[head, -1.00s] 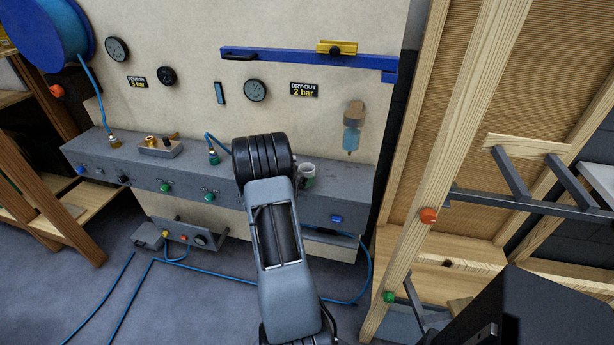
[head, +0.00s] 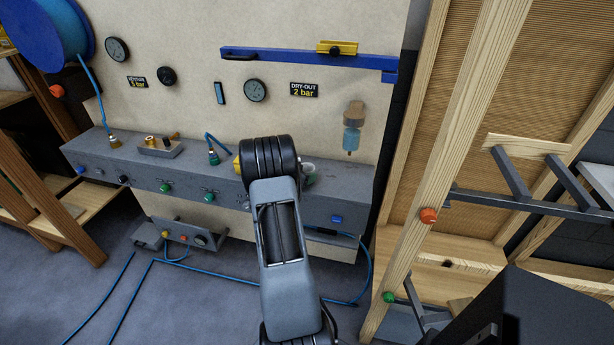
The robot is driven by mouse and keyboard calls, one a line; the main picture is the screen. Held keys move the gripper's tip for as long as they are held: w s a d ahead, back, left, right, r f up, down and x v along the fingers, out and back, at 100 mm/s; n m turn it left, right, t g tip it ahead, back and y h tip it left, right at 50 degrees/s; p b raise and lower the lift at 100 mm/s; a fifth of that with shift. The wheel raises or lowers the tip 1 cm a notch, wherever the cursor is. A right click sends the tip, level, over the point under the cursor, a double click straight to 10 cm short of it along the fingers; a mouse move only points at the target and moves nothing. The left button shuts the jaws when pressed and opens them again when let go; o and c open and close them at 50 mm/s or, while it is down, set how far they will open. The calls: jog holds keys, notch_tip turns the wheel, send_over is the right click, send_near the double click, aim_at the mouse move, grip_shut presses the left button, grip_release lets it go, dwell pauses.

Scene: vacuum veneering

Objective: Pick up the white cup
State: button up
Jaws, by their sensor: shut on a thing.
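A small whitish, round-topped thing (head: 309,168) shows on the grey ledge, just right of my arm's dark end joint. It may be the white cup, but it is partly covered and too small to tell. My arm reaches up the middle of the picture. My gripper's jaws are hidden behind the arm, so what is between them does not show.
The grey ledge (head: 190,182) carries hose fittings, knobs and a small block with brass parts (head: 160,146). A yellow piece (head: 237,162) shows left of my arm. A blue bar (head: 300,60) is on the panel above. A wooden frame (head: 450,130) stands at the right.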

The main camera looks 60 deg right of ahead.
jog(key=shift+c, duration=0.6)
jog(key=shift+r, duration=0.1)
